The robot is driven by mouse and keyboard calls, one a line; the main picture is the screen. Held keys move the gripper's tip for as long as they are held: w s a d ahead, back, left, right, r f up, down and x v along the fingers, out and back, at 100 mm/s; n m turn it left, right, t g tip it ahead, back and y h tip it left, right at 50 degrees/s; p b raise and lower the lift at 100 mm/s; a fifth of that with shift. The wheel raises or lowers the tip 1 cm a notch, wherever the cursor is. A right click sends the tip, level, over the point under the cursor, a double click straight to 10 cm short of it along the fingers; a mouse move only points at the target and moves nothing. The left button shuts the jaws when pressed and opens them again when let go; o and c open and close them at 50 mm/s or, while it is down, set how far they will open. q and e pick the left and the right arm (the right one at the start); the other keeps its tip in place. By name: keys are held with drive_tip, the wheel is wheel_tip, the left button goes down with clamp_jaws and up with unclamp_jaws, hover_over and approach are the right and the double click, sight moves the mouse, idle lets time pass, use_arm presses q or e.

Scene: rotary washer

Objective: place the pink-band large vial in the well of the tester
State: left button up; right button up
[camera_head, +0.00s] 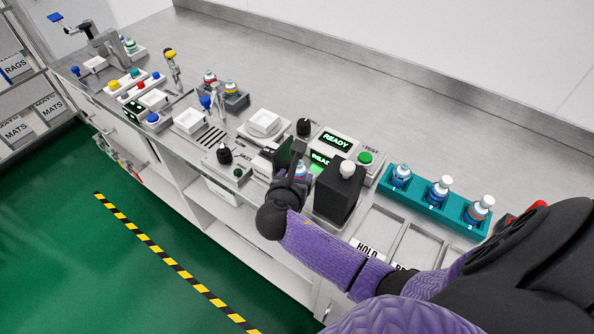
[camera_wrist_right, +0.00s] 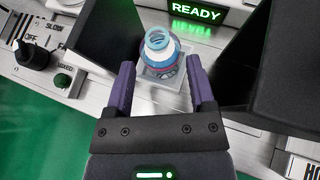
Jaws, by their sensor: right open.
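A large vial (camera_wrist_right: 161,52) with an open blue-rimmed neck and a blue body with a pinkish band stands in the square pale well (camera_wrist_right: 183,90) of the tester, between dark walls. In the head view the vial (camera_head: 302,169) is mostly hidden by my right gripper. My right gripper (camera_wrist_right: 160,64) is open, with one purple finger on each side of the vial and a small gap to it on both sides. The tester's display (camera_wrist_right: 196,11) reads READY. My left gripper is not in view.
A teal rack (camera_head: 409,199) holds several vials farther right. A dial (camera_wrist_right: 32,54) is at left. Shallow trays (camera_head: 377,229) lie in front of the rack. The rear counter is clear.

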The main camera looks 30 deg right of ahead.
drive_tip(key=p+v, duration=0.3)
drive_tip(key=v, duration=0.6)
drive_tip(key=a+f+m+t+y, duration=0.2)
drive_tip(key=a+f+m+y, duration=0.1)
drive_tip(key=a+m+y, duration=0.5)
drive_tip(key=s+d+f+m+g, duration=0.3)
drive_tip(key=s+f+m, duration=0.2)
drive_tip(key=s+f, duration=0.4)
drive_tip(key=s+d+f+m+g, duration=0.2)
drive_tip(key=s+f+m+g, duration=0.35)
drive_tip(key=f, duration=0.55)
drive_tip(key=s+d+f+m, duration=0.1)
drive_tip(key=s+f+m, duration=0.1)
drive_tip(key=s, duration=0.6)
drive_tip(key=s+d+f+m+g, duration=0.1)
drive_tip(key=s+d+f+m, duration=0.1)
drive_tip(key=s, duration=0.6)
drive_tip(key=shift+s+f+m, duration=0.35)
drive_tip(key=shift+f+m, duration=0.25)
drive_tip(key=shift+m, duration=0.35)
drive_tip(key=shift+s+d, duration=0.1)
drive_tip(key=shift+d, duration=0.05)
